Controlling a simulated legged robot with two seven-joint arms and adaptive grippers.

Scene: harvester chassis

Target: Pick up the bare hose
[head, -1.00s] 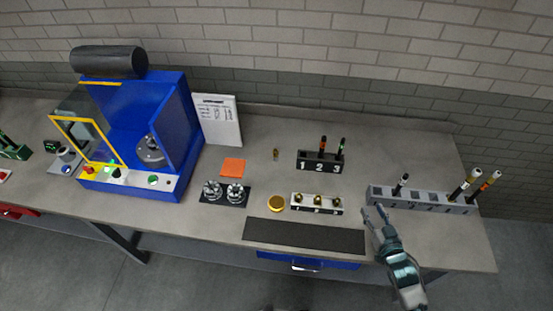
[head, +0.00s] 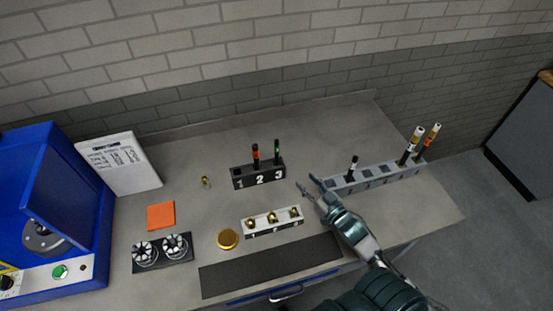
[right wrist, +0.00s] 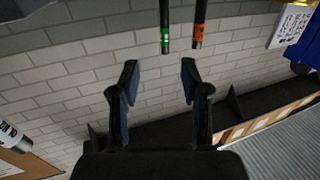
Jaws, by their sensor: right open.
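Several hoses stand upright in holders. In the grey rack (head: 375,180), a short black hose with a pale tip (head: 352,168) has no coloured band that I can make out; I cannot be sure it is the bare one. A gold-banded hose (head: 411,146) and an orange-banded hose (head: 429,141) stand at the rack's right end. The black 1-2-3 holder (head: 243,181) bears an orange-banded hose (head: 256,157) and a green-banded hose (head: 277,152). My right gripper (head: 306,181) is open and empty, between the holder and the rack. My left gripper is out of view.
A white block with gold fittings (head: 259,222), a gold disc (head: 228,239) and a dark mat (head: 270,267) lie nearer the front. An orange square (head: 161,216) and a blue machine (head: 75,200) are at left. The brick wall closes the back.

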